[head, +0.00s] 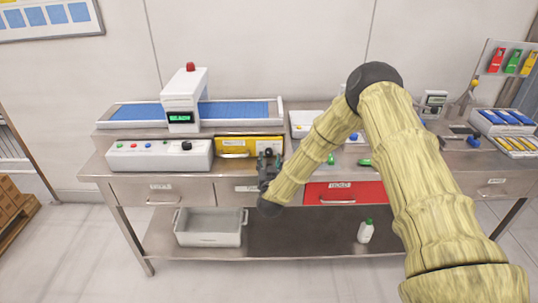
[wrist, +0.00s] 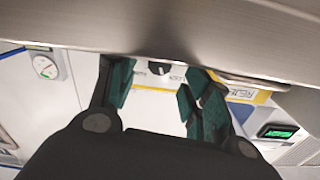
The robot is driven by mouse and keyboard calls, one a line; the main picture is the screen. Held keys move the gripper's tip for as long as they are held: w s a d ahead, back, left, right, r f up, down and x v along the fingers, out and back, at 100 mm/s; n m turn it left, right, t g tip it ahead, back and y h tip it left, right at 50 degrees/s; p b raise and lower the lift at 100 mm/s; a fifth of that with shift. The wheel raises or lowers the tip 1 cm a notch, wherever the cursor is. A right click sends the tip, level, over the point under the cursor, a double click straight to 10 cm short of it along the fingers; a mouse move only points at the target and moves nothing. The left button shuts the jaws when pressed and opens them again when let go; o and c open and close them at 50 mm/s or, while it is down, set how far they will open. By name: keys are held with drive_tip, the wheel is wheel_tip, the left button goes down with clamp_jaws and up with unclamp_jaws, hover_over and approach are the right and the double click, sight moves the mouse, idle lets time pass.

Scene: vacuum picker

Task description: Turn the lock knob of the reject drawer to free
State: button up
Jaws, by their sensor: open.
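The reject drawer is the yellow-fronted unit (head: 235,148) on the bench, left of my gripper in the head view. In the wrist view its REJECT label (wrist: 238,91) shows at the right, tilted. A small black knob (wrist: 158,68) on a pale plate shows between and beyond my fingers in the wrist view; its setting cannot be read. In the head view my gripper and arm hide that area. My gripper (head: 268,163) is in front of the drawer unit's right end. In the wrist view my gripper (wrist: 158,88) is open, its fingers apart and nothing between them.
A white control box (head: 150,156) stands left of the drawer, with a blue conveyor (head: 235,112) behind. A red drawer (head: 350,191) is below right. A grey bin (head: 208,239) and a white bottle (head: 365,232) stand on the lower shelf. A gauge (wrist: 45,67) shows in the wrist view.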

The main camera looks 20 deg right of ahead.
sight(269, 155)
drive_tip(key=shift+p+x, duration=0.35)
drive_tip(key=shift+x, duration=1.3)
drive_tip(key=shift+s, duration=0.1)
drive_tip(key=shift+c, duration=0.2)
drive_tip(key=c, duration=1)
drive_tip(key=shift+f, duration=0.15)
